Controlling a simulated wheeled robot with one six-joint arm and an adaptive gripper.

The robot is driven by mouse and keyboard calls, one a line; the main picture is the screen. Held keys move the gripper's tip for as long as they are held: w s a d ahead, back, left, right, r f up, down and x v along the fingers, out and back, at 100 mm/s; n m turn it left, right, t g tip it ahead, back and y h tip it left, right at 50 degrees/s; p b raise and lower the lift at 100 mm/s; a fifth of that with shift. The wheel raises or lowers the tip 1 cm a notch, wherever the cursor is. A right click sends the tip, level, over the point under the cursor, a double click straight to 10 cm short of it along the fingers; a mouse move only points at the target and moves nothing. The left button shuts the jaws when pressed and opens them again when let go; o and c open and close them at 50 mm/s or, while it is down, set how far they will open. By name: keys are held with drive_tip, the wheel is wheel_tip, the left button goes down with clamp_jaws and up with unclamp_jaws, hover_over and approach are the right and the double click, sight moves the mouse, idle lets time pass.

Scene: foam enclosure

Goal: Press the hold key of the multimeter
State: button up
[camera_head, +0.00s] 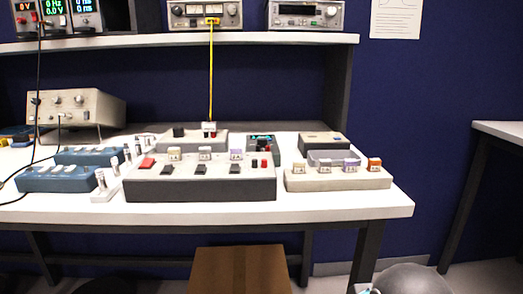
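A small dark handheld instrument (262,146) with a teal display stands on the white bench, right of the middle and behind the long grey block. It looks like the multimeter. Red and black parts show near its lower end, close to the block's back edge. Its keys are too small to tell apart, so I cannot make out the hold key.
The long grey block (200,188) with switches and labelled cubes stands in front of the instrument. A lower grey block (338,181) with several cubes is to its right. A yellow lead (211,75) hangs behind. The white bench (340,208) is clear along its front right edge.

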clamp_jaws()
idle(1.1)
